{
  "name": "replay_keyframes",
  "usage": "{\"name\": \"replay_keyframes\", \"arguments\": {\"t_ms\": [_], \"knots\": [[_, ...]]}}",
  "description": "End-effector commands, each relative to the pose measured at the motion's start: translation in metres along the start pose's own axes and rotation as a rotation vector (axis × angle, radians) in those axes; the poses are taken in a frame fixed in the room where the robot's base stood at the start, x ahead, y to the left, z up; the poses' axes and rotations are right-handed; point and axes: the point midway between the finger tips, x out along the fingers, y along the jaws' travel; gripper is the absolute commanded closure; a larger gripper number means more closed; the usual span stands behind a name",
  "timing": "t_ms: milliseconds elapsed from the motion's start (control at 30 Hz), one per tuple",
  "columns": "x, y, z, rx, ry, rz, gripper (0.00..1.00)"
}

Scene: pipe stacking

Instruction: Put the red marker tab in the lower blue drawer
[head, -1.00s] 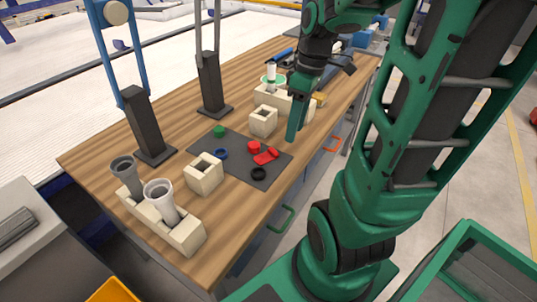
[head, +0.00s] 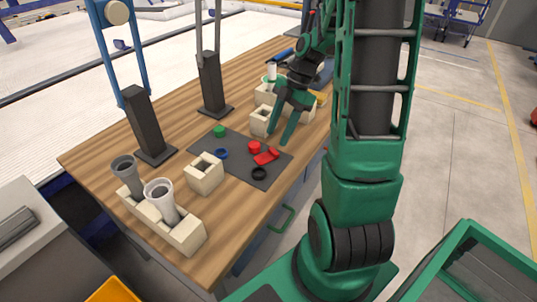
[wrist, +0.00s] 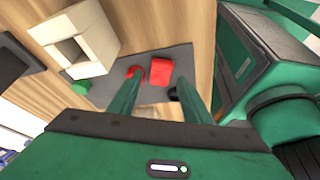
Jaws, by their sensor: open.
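The red marker tab (head: 267,157) lies flat on the dark grey mat (head: 222,170) on the wooden table. In the wrist view the tab (wrist: 161,68) is a red rectangle ahead of and between my fingers. My gripper (head: 279,139) is open and empty, with its fingers pointing down above the mat's far edge, just beyond the tab. In the wrist view my gripper (wrist: 159,84) has its two green fingers spread apart. A green drawer handle (head: 281,219) shows on the table's front side; which drawer it belongs to, and the lower blue drawer itself, I cannot make out.
A red round piece (head: 254,147) lies beside the tab. Green (head: 219,131), blue (head: 221,153) and black (head: 259,173) rings lie on the mat. Beige blocks (head: 204,174) stand around it, one close beside my fingers. Grey pipes (head: 161,203) stand in a holder at the near left.

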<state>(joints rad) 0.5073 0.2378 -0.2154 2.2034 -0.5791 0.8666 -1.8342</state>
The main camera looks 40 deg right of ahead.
Motion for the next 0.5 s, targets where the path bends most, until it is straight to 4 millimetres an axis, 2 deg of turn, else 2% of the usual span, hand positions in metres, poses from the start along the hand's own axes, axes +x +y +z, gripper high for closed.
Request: {"name": "replay_keyframes", "arguments": {"t_ms": [167,400,500], "knots": [[0.012,-0.001,0.0,0.001,0.002,-0.002,0.55],[0.045,-0.001,0.0,0.001,0.002,-0.003,0.55],[0.053,-0.001,0.0,0.002,0.001,-0.002,0.55]]}}
